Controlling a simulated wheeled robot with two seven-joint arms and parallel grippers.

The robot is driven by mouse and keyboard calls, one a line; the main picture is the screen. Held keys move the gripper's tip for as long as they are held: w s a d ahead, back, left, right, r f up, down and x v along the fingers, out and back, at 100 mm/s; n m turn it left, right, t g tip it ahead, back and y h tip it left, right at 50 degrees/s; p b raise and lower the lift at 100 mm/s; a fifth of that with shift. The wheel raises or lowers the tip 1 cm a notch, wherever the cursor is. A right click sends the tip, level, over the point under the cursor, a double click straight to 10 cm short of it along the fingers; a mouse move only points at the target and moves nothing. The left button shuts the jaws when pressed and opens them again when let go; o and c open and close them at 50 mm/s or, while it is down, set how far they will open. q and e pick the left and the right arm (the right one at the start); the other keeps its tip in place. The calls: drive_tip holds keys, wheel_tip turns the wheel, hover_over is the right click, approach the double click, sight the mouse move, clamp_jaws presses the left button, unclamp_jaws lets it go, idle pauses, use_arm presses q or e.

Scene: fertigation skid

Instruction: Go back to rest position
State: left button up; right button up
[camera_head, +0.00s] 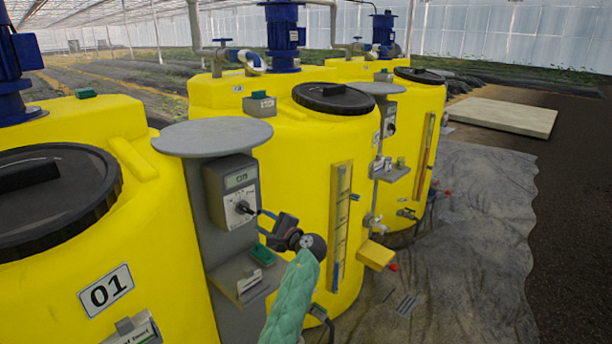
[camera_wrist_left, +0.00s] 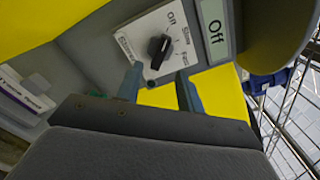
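My left gripper (camera_head: 262,222), at the end of an arm with a green sleeve, is at the grey control box (camera_head: 213,190) on the first yellow tank's post. In the left wrist view its two fingers (camera_wrist_left: 158,76) are apart with nothing between them. The black rotary knob (camera_wrist_left: 160,47) is just ahead of the fingertips, on a white dial plate marked Off, Slow and Fast. The knob also shows in the head view (camera_head: 243,207). The display (camera_wrist_left: 215,30) reads Off. I cannot tell whether a finger touches the knob. My right gripper is out of view.
A round grey plate (camera_head: 211,136) tops the post above the box. A grey shelf (camera_head: 240,284) with a green-topped item (camera_head: 262,254) is below it. Yellow tanks (camera_head: 300,150) stand in a row, with a yellow box (camera_head: 375,255) jutting out. Open floor (camera_head: 480,230) lies to the right.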

use_arm(q)
drive_tip(key=s+d+f+n+g+h, duration=0.1)
drive_tip(key=s+d+f+n+h, duration=0.3)
drive_tip(key=s+f+n+h, duration=0.35)
drive_tip(key=s+d+f+n+g+h, duration=0.25)
drive_tip(key=s+f+n+h, duration=0.25)
drive_tip(key=s+f+h, duration=0.4)
drive_tip(key=s+f+g, duration=0.2)
drive_tip(key=s+f, duration=0.5)
drive_tip(key=s, duration=0.7)
drive_tip(key=s+a+f+g+y, duration=0.1)
drive_tip(key=s+f+g, duration=0.1)
drive_tip(key=s+f, duration=0.6)
drive_tip(key=s+a+f+g, duration=0.1)
drive_tip(key=s+f, duration=0.7)
drive_tip(key=s, duration=1.1)
drive_tip(key=shift+s+f+g, duration=0.25)
drive_tip(key=shift+s+g, duration=0.1)
drive_tip(key=shift+g, duration=0.2)
